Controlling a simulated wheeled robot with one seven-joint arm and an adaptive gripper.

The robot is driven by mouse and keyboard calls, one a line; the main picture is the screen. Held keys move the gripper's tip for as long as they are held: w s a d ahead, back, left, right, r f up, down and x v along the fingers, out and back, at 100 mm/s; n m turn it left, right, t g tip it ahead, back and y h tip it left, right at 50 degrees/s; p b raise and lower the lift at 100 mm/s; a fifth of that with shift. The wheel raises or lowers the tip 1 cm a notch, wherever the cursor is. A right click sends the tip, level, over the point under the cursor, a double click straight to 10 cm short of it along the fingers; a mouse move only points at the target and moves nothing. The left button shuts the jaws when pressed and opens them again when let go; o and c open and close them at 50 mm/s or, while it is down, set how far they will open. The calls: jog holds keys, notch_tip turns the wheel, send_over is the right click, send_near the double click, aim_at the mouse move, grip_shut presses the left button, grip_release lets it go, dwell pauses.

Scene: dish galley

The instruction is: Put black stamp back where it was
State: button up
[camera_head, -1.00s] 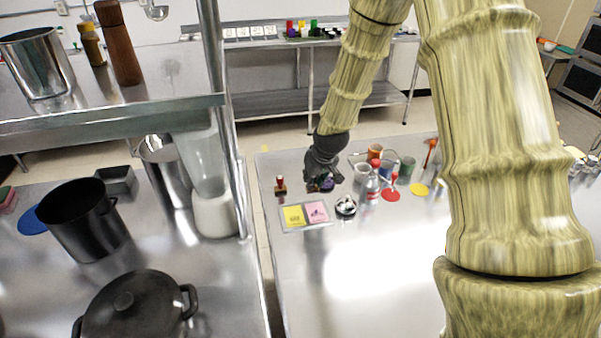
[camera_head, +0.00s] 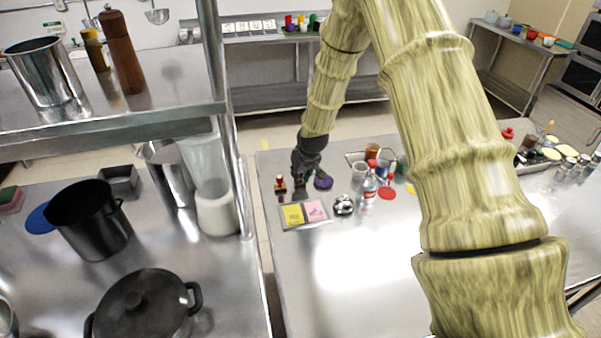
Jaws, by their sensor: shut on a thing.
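My gripper (camera_head: 301,179) is dark and points down over the left part of the steel table. It is shut on a small dark thing, the black stamp (camera_head: 301,193), which shows only as a dark patch under the fingers and is mostly hidden. I cannot tell whether the stamp touches the table. A stamp with a red-brown handle (camera_head: 280,185) stands just left of my gripper.
A purple round thing (camera_head: 323,183) lies close to my gripper's right. A black-and-white round thing (camera_head: 343,205), a clear bottle with a red cap (camera_head: 369,187) and a red disc (camera_head: 387,194) stand farther right. The table's front middle is clear.

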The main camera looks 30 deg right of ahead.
jog(key=shift+f, duration=0.15)
jog(key=shift+f, duration=0.15)
jog(key=o, duration=0.9)
jog(key=shift+r, duration=0.25)
jog(key=shift+b+v, duration=1.65)
jog(key=shift+v, duration=4.3)
